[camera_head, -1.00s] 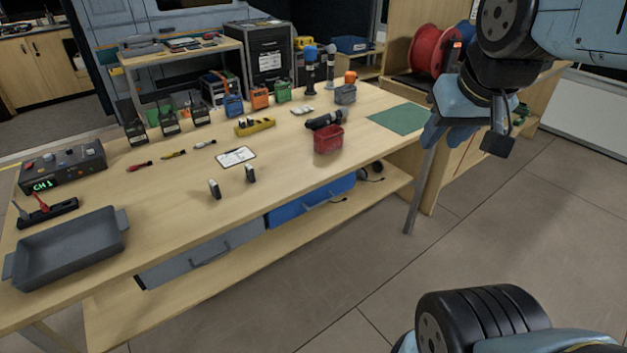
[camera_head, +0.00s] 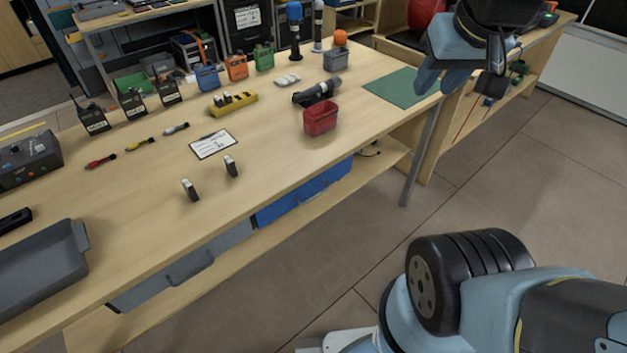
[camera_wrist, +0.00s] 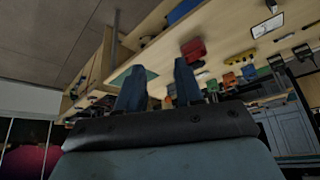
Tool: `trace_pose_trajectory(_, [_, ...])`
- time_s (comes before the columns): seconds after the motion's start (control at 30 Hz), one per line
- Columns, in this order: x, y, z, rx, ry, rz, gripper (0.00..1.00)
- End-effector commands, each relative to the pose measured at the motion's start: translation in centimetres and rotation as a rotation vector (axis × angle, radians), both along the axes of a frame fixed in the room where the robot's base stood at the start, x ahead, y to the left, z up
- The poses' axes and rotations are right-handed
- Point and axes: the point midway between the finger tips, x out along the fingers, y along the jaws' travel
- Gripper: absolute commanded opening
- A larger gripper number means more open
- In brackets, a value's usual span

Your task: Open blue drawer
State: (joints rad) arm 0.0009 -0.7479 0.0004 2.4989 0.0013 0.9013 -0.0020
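The blue drawer (camera_head: 300,197) hangs under the front edge of the wooden workbench (camera_head: 262,150), to the right of a grey drawer (camera_head: 215,257). It looks shut, and its handle is hard to make out now. A blue patch that looks like its front shows at the top of the wrist view (camera_wrist: 183,11). My gripper (camera_head: 428,88) is in the air to the right of the bench, above and clear of the drawer. In the wrist view its two fingers (camera_wrist: 160,82) stand apart with nothing between them.
A red bin (camera_head: 320,119) stands on the bench above the blue drawer, near a green mat (camera_head: 402,88). A metal table leg (camera_head: 420,155) stands right of the drawer. The floor (camera_head: 480,210) before the bench is open. A grey tray (camera_head: 40,272) sits at the left.

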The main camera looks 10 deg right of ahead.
Motion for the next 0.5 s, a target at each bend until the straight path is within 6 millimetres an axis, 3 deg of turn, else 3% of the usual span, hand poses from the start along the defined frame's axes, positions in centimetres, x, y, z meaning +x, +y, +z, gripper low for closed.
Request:
trace_pose_trajectory(0.17, [1.2, 0.0, -0.7, 0.002, 0.054, 0.010, 0.36])
trace_pose_trajectory(0.5, [6.1, 0.4, -4.8, 0.045, 0.286, 0.079, 0.36])
